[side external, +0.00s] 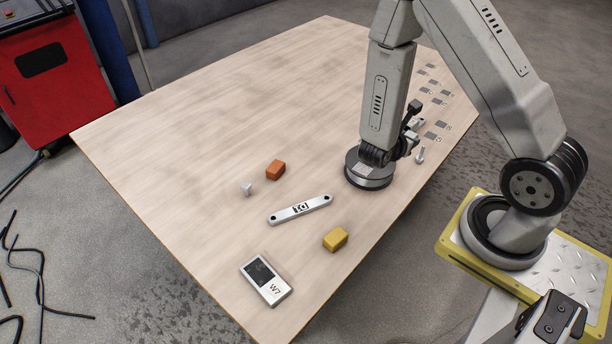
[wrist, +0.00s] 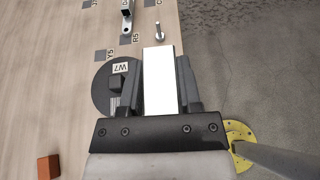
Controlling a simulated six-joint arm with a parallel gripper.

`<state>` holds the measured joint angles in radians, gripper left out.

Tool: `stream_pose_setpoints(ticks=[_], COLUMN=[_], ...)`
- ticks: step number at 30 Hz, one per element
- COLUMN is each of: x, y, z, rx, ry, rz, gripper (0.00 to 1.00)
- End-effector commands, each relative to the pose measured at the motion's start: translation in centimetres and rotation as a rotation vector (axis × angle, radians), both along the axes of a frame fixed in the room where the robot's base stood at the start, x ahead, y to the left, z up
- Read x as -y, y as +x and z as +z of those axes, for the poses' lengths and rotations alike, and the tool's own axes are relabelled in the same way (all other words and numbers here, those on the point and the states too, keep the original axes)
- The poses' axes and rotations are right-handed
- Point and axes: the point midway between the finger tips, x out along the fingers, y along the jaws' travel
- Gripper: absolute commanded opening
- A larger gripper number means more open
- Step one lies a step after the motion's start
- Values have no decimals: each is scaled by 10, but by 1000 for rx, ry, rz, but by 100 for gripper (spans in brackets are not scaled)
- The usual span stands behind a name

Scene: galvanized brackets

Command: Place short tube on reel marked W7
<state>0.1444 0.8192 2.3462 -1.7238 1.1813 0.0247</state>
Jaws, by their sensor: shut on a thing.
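My gripper (wrist: 162,76) is shut on a bright white piece (wrist: 158,80), likely the short tube, with one dark finger on each side. The reel marked W7 (wrist: 100,100) is a dark disc with a white W7 tag, left of and partly behind the fingers in the wrist view. In the side external view, a dark round disc (side external: 368,183) lies on the table just below my wrist. My fingers and the held piece are mostly hidden there by my arm. I cannot tell the gap between the piece and the reel.
A labelled flat bar (side external: 300,209), an orange block (side external: 275,170), a yellow block (side external: 335,239) and a small light piece (side external: 246,189) lie nearby. A bolt (wrist: 159,31) lies beyond my gripper.

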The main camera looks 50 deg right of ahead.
Motion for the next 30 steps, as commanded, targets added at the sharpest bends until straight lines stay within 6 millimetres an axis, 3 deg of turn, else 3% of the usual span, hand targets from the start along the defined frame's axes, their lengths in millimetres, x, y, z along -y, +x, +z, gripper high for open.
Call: stream_pose_setpoints(ticks=[18, 30], x=[40, 56], y=[73, 105], z=[-38, -81], rx=[2, 0], ry=[0, -1], rz=[-1, 0], gripper=[0, 0])
